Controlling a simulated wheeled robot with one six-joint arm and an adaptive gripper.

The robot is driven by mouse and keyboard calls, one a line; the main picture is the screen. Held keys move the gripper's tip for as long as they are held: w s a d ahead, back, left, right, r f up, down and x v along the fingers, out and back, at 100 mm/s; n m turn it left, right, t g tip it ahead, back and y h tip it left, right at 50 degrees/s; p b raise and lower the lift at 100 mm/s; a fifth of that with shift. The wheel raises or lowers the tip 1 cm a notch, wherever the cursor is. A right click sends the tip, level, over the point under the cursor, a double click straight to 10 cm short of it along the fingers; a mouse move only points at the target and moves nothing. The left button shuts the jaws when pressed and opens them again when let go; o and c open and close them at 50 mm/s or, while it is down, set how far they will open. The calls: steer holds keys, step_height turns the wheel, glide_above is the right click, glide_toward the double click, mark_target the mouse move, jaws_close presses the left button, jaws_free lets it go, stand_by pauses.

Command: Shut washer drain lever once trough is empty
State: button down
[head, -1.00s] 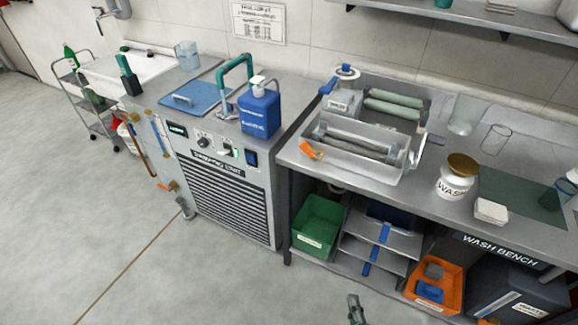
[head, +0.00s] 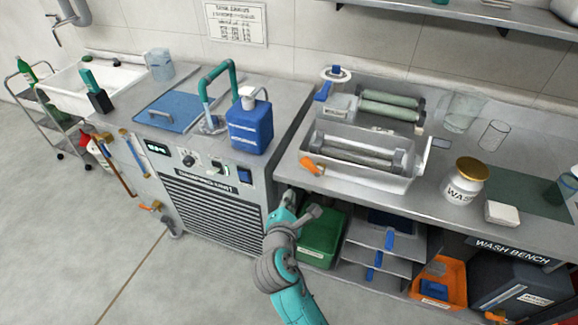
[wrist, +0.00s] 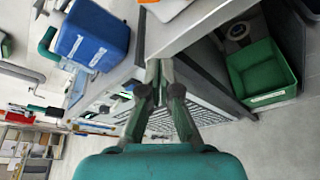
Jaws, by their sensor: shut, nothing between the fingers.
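The washer trough (head: 366,181) is an open metal box on the bench in the head view, with a grey roller (head: 355,152) in it. I cannot make out any liquid inside. An orange lever (head: 312,165) sticks out at its front left corner, toward the bench edge. My gripper (head: 288,196) is below and left of the lever, in front of the bench, apart from it. In the wrist view my gripper (wrist: 159,68) has its fingers together and empty, near the bench corner. A bit of orange (wrist: 147,2) shows at that view's top edge.
A blue jug (head: 250,122) stands on the cabinet left of the trough. It also shows in the wrist view (wrist: 92,35). A green bin (head: 322,238) is under the bench. A jar with a gold lid (head: 462,190) stands right of the trough. The floor in front is clear.

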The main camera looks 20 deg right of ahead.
mark_target(311, 167)
steer(key=shift+w+a+r, duration=0.2)
steer(key=shift+w, duration=0.1)
steer(key=x, duration=0.9)
steer(key=shift+w+d, duration=0.25)
steer(key=shift+w+d+r, duration=0.1)
steer(key=shift+d+r, duration=0.05)
steer(key=shift+d, duration=0.1)
steer(key=shift+s+d+r, duration=0.35)
steer(key=shift+d+r, duration=0.1)
steer(key=shift+r, duration=0.2)
steer(key=shift+s+d+r, duration=0.4)
steer(key=shift+d+r, duration=0.05)
steer(key=shift+r, duration=0.2)
